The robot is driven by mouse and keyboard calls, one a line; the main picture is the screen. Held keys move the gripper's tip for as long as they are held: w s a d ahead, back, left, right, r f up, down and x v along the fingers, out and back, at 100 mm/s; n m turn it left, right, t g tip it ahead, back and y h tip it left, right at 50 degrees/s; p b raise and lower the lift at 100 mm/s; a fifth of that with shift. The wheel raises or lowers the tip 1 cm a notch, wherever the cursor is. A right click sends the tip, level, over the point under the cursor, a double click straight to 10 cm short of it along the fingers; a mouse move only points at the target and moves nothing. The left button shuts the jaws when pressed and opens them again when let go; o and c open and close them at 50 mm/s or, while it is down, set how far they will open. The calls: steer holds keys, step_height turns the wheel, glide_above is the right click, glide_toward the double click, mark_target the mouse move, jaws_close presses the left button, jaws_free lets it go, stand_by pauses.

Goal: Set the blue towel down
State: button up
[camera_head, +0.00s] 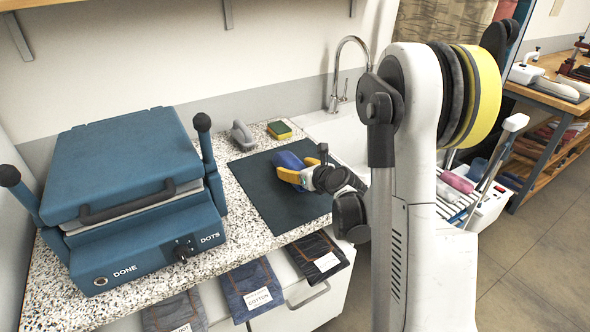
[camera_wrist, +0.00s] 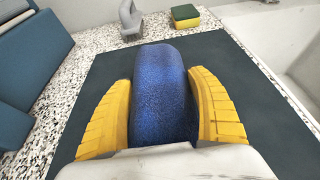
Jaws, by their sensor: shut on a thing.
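The blue towel (camera_wrist: 161,92) is a rolled or folded cloth with a rounded top. In the wrist view it sits between the two yellow fingers of my gripper (camera_wrist: 162,115), which is shut on it. In the head view the towel (camera_head: 288,160) and my gripper (camera_head: 293,174) are over the dark mat (camera_head: 262,196) on the speckled counter. I cannot tell whether the towel touches the mat. Its lower side is hidden by my gripper.
A blue heat press (camera_head: 125,160) stands left of the mat. The sink (camera_head: 345,125) is to the right. Folded dark garments (camera_head: 252,288) are below the counter's front. Most of the mat is bare.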

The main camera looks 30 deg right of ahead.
mark_target(289, 157)
step_height(289, 157, up, 3)
steer(key=shift+r+p, duration=0.15)
steer(key=shift+p, duration=0.7)
steer(key=s+d+r+p, duration=0.4)
steer(key=s+d+r, duration=0.1)
steer(key=d, duration=0.5)
steer(key=shift+s+d+r, duration=0.15)
steer(key=shift+s+r, duration=0.2)
steer(key=shift+r, duration=0.55)
